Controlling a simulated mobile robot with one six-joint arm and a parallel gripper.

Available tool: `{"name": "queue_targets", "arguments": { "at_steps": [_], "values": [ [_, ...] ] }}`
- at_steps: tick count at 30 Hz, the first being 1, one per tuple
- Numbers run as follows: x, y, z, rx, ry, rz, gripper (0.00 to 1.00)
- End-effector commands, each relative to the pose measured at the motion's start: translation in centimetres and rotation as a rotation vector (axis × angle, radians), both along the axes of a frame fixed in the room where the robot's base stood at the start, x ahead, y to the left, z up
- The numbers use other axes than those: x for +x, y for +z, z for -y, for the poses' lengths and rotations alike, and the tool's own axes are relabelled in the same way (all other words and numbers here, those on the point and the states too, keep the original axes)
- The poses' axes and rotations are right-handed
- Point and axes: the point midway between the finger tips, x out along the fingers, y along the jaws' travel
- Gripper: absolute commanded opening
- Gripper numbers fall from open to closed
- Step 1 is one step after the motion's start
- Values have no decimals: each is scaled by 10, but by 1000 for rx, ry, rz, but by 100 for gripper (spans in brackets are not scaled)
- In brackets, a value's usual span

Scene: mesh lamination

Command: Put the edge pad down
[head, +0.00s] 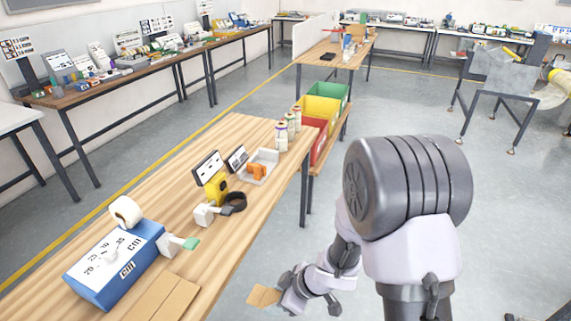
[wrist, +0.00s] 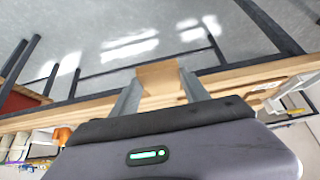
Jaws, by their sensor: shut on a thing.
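My gripper (head: 281,291) is low beside the right edge of the wooden workbench (head: 225,225), over the grey floor in the head view. It is shut on a tan cardboard-like piece, the edge pad (head: 263,296). In the wrist view the edge pad (wrist: 159,80) sits between the two grey fingers of my gripper (wrist: 160,90), with the bench edge behind it. The pad's far side and the finger contact are partly hidden. A flat brown cardboard sheet (head: 165,298) lies on the bench's near end.
On the bench are a blue box (head: 112,268), a tape roll (head: 126,211), a white tool with a green tip (head: 178,244), a yellow device (head: 216,188), a black ring (head: 234,203), a tray (head: 263,161) and bottles (head: 282,137). Bins (head: 320,108) stand behind. Bare wood lies along the right side.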

Motion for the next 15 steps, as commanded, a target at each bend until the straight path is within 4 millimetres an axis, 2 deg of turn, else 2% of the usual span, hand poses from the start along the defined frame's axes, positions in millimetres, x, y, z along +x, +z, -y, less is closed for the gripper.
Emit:
{"name": "queue_targets", "arguments": {
  "at_steps": [15],
  "values": [
    [32, 97, 116, 3, -842, 4, 15]
  ]
}}
